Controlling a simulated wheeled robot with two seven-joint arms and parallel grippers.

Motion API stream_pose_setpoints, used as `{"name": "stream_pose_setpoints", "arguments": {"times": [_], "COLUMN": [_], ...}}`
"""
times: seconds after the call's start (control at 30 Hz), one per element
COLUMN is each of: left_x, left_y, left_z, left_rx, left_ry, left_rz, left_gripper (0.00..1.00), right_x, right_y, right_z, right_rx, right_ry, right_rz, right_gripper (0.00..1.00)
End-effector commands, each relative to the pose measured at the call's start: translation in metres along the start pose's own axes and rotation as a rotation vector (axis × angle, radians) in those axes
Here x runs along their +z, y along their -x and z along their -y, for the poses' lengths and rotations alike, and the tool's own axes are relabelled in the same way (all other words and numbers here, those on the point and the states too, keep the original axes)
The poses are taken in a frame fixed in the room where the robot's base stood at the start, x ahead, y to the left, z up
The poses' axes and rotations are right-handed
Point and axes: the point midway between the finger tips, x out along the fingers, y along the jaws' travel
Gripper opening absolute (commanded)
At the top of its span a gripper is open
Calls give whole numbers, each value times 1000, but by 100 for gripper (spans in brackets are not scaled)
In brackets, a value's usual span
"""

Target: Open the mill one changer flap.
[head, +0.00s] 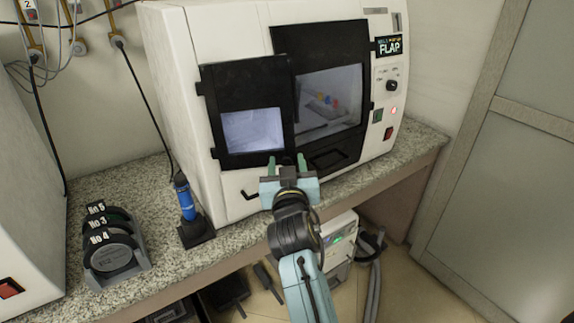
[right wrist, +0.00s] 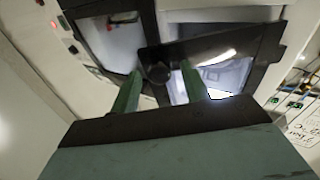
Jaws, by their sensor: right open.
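The milling machine (head: 180,60) stands on the counter. My right gripper (head: 287,161) is in front of the flap's lower right corner, fingers pointing at the machine. In the right wrist view the open fingers (right wrist: 160,84) appear on either side of a round black knob (right wrist: 157,72) on the flap (right wrist: 250,40); I cannot tell if they touch it. My left gripper is out of view.
A blue tool (head: 184,198) in a black stand and a rack of numbered discs (head: 112,245) stand on the counter (head: 165,260) at left. A grey door (head: 500,180) is at right.

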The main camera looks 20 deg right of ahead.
Motion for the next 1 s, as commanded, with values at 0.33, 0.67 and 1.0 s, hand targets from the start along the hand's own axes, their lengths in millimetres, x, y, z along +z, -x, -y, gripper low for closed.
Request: {"name": "stream_pose_setpoints", "arguments": {"times": [0.33, 0.67, 1.0], "left_x": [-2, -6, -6], "left_y": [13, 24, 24], "left_z": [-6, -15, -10], "left_rx": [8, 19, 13], "left_ry": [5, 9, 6], "left_rz": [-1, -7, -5], "left_gripper": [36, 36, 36], "right_x": [-42, -94, -100], "right_y": [-1, -3, -3], "right_z": [-4, -8, -9], "right_rx": [0, 0, 0], "right_ry": [-2, -2, 0], "right_rz": [-5, -3, 0], "right_gripper": [46, 46, 46]}}
